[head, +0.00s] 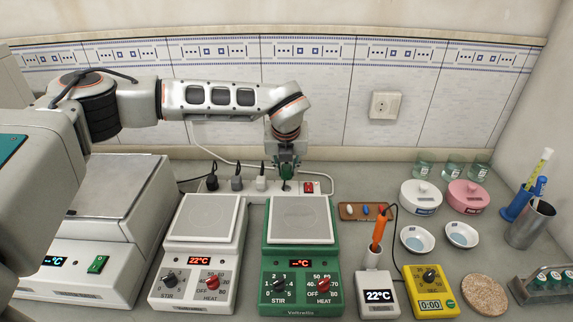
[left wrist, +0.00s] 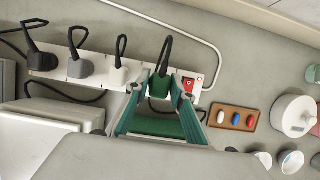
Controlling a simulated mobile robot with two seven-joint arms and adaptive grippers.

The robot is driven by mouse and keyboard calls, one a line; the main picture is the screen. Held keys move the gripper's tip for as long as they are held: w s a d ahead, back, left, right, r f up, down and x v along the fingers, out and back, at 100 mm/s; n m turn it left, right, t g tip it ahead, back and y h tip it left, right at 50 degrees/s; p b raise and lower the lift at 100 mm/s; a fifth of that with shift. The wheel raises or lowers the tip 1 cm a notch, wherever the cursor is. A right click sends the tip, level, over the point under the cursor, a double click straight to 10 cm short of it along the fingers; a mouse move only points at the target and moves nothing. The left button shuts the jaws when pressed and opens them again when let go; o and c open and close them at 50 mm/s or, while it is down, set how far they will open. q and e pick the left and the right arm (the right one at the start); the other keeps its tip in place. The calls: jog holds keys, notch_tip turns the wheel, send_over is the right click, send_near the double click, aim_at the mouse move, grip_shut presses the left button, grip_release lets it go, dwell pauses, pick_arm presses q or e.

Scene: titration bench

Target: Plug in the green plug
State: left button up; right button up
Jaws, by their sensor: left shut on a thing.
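The green plug (left wrist: 159,85) with its black cord loop is between the fingers of my left gripper (left wrist: 160,92) in the left wrist view. In the head view, my left gripper (head: 286,175) points down at the white power strip (head: 271,187), with the green plug (head: 286,171) between its fingers. The plug is over the strip's right part, just left of the red switch (head: 308,187). I cannot tell whether its pins are in the socket. The strip also shows in the left wrist view (left wrist: 143,77). My right gripper is not in view.
Black (head: 212,182), grey (head: 237,183) and white (head: 261,183) plugs stand in the strip to the left. The green hotplate (head: 301,260) and white hotplate (head: 198,260) stand in front. A wooden board with stir bars (head: 350,212) lies to the right.

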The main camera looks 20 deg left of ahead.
aim_at(287, 177)
pick_arm(q)
jog(key=shift+f+b, duration=0.65)
jog(key=shift+f, duration=1)
dwell(0.7)
jog(key=shift+f+b, duration=0.6)
jog(key=shift+b, duration=0.05)
dwell(0.8)
jog(key=o, duration=1.2)
jog(key=v, duration=1.2)
jog(key=shift+s, duration=0.1)
